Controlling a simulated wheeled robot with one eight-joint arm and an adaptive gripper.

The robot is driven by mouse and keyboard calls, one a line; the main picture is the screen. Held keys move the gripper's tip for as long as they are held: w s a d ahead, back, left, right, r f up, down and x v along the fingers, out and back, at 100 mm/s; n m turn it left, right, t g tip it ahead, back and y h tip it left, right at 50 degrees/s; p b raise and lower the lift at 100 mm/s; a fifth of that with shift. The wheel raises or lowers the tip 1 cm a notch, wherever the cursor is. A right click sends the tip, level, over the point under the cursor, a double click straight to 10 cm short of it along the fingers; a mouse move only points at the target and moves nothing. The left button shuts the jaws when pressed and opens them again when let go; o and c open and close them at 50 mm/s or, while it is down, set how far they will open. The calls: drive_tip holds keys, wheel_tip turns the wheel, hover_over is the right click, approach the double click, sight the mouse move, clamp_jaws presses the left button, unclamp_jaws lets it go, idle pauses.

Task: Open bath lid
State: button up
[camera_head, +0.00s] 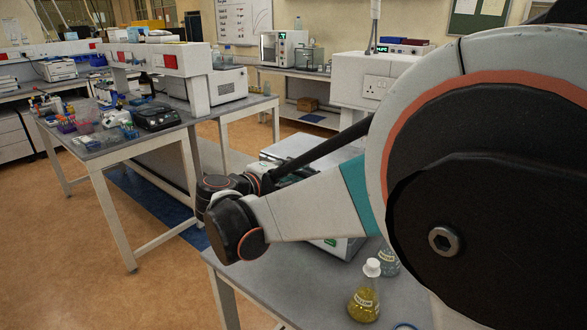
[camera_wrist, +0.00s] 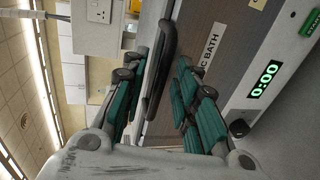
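The bath (camera_wrist: 196,35) fills the right of the wrist view, turned on its side, with a brown-grey front, a partly hidden label ending in "C BATH" and a green display reading 0:00. A black bar handle (camera_wrist: 166,42) stands out from it. My gripper (camera_wrist: 160,66) is open, its green-padded fingers on either side of the handle with visible gaps. I see no clear contact. In the head view the metal bath (camera_head: 345,152) is on the near bench, mostly hidden behind my arm; its lid looks shut, but much is covered. My gripper is hidden there.
A yellow-filled flask (camera_head: 364,304) and a clear flask (camera_head: 388,262) stand on the near bench (camera_head: 275,297), close to the bath and beneath my arm. A cluttered bench (camera_head: 100,152) stands at the left. The floor between the benches is clear.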

clamp_jaws()
drive_tip(key=shift+w, duration=0.1)
drive_tip(key=shift+d+r+p, duration=0.1)
drive_tip(key=shift+r+p, duration=0.65)
drive_tip(key=shift+p, duration=0.15)
drive_tip(key=w+d+r+g+y+p, duration=0.2)
drive_tip(key=r+g+p, duration=0.1)
drive_tip(key=r+p, duration=0.45)
drive_tip(key=w+d+r+g+y+p, duration=0.2)
drive_tip(key=w+r+g+y+p, duration=0.1)
drive_tip(key=r+p, duration=0.5)
drive_tip(key=w+d+r+g+y+p, duration=0.4)
drive_tip(key=w+d+p, duration=0.4)
drive_tip(key=w+p, duration=0.3)
drive_tip(key=shift+w+d+r+g+p, duration=0.25)
drive_tip(key=shift+d+r+g+p, duration=0.15)
drive_tip(key=shift+r+g+p, duration=0.6)
